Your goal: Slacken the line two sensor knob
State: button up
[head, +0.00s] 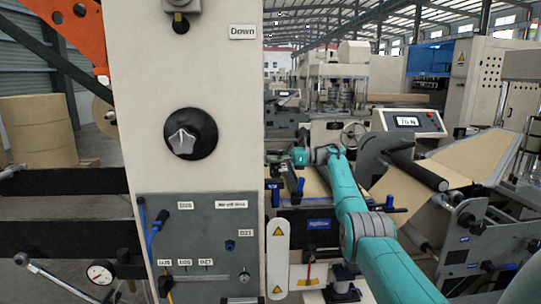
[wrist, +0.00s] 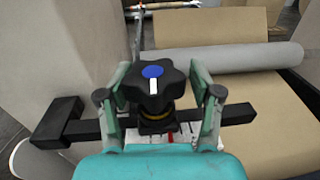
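A black star-shaped knob (wrist: 172,80) with a blue cap and a white mark is in the middle of the wrist view. The white mark points toward the bottom of the picture. My gripper (wrist: 157,70) has one finger on each side of this knob. The fingers meet its left and right lobes with no clear gap, so it looks shut on the knob. A brass-coloured collar shows under the knob, above a black bar (wrist: 85,130). In the head view my teal arm reaches away to the machine, and the star knob cannot be made out there.
In the wrist view a grey roller (wrist: 245,58) and brown paper web (wrist: 265,115) lie to the right. In the head view a near panel (head: 90,225) carries a black dial (head: 205,125). A tilted display (head: 408,121) reads about 70 N.

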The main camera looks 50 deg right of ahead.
jog(key=shift+w+a+r, duration=0.1)
jog(key=shift+a+r, duration=0.1)
jog(key=shift+r, duration=0.15)
jog(key=v, duration=0.7)
jog(key=shift+d, duration=0.15)
